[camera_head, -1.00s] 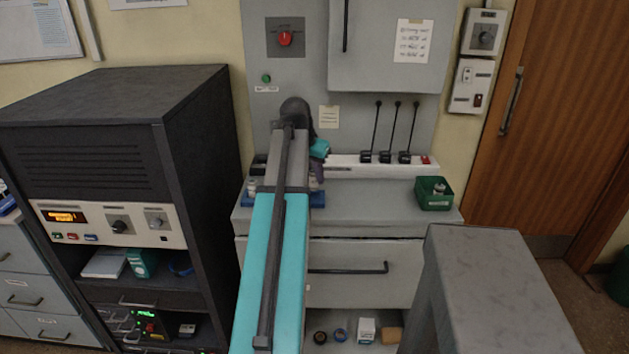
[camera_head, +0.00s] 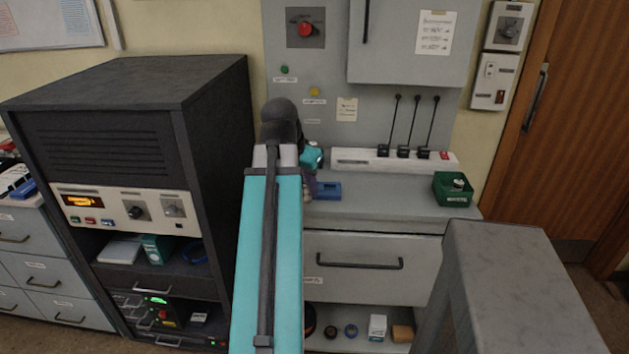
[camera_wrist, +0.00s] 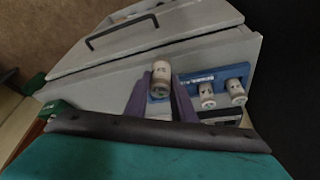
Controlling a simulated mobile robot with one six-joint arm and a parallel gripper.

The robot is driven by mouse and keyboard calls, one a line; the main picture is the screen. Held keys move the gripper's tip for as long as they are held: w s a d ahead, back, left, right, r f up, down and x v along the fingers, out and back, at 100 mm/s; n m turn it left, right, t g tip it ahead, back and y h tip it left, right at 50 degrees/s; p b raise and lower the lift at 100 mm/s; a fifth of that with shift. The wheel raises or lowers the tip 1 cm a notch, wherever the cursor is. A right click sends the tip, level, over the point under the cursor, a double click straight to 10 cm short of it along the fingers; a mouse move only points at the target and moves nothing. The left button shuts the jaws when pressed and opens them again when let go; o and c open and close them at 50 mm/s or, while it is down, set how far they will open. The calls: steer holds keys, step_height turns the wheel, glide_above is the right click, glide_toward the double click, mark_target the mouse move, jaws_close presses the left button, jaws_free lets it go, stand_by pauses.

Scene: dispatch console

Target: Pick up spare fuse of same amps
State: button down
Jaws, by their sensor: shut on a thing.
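My gripper (camera_wrist: 160,92) has purple fingers shut on a pale cylindrical fuse (camera_wrist: 161,72) in the wrist view. The fuse's round end faces the camera; its rating is too small to read. A blue fuse rack (camera_wrist: 213,75) sits just right of my gripper in the wrist view, with two more pale fuses (camera_wrist: 207,95) (camera_wrist: 236,90) in it. In the head view the blue rack (camera_head: 327,190) lies on the grey console ledge, beside my gripper (camera_head: 309,188), which is partly hidden by my arm.
A green bin (camera_head: 455,190) holding small parts stands at the ledge's right end. A white strip (camera_head: 370,160) with several black levers runs along the back. A dark equipment cabinet (camera_head: 215,130) stands left, and a grey block (camera_head: 515,250) stands front right.

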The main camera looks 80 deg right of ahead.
steer(key=shift+w+a+r, duration=0.1)
steer(key=shift+w+a, duration=0.15)
steer(key=shift+a, duration=0.6)
